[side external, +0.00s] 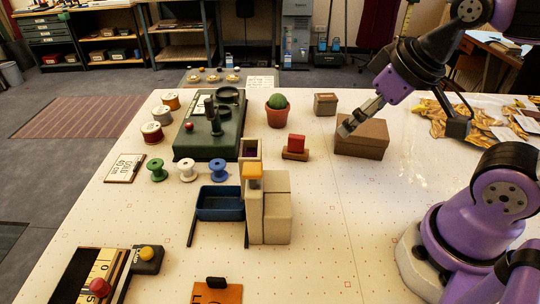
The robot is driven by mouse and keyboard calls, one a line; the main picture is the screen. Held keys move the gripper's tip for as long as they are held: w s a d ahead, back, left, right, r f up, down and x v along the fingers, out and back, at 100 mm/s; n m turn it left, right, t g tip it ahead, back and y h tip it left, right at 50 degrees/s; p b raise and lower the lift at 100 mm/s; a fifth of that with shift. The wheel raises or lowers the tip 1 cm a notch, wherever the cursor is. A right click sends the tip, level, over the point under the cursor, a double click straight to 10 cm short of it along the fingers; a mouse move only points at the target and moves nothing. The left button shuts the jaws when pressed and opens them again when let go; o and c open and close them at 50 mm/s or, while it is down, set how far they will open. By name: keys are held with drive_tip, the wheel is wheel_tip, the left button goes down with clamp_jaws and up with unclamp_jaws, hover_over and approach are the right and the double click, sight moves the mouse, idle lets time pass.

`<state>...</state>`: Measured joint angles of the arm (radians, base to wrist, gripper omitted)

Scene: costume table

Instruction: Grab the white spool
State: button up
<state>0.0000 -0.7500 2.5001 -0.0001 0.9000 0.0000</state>
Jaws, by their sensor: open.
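The white spool (189,170) stands upright on the white table, left of centre in the side external view. It stands between a green spool (155,169) and a blue spool (219,169), apart from both. My gripper (348,127) is open, far to the right of the white spool, at the left end of a brown box (362,140). I cannot tell whether its fingers touch the box. I see nothing held in it.
A dark green machine (212,140) stands just behind the spools. A blue bin (220,203) and beige blocks (276,212) stand in front and to the right. A cactus pot (277,111) and a red block (296,144) stand between my gripper and the spools.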

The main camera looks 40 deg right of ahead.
drive_tip(key=n+y, duration=0.3)
drive_tip(key=n, duration=0.3)
hover_over(187, 163)
drive_tip(key=s+d, duration=0.3)
drive_tip(key=s, duration=0.2)
wheel_tip(187, 163, down, 7)
drive_tip(key=shift+n+g, duration=0.3)
drive_tip(key=shift+n, duration=0.1)
drive_tip(key=x, duration=0.2)
drive_tip(key=a+x, duration=0.1)
drive_tip(key=x, duration=0.2)
drive_tip(key=shift+w+f, duration=0.1)
drive_tip(key=shift+w, duration=0.05)
drive_tip(key=x, duration=0.6)
drive_tip(key=shift+w+d, duration=0.15)
drive_tip(key=shift+d, duration=0.1)
drive_tip(key=c, duration=1)
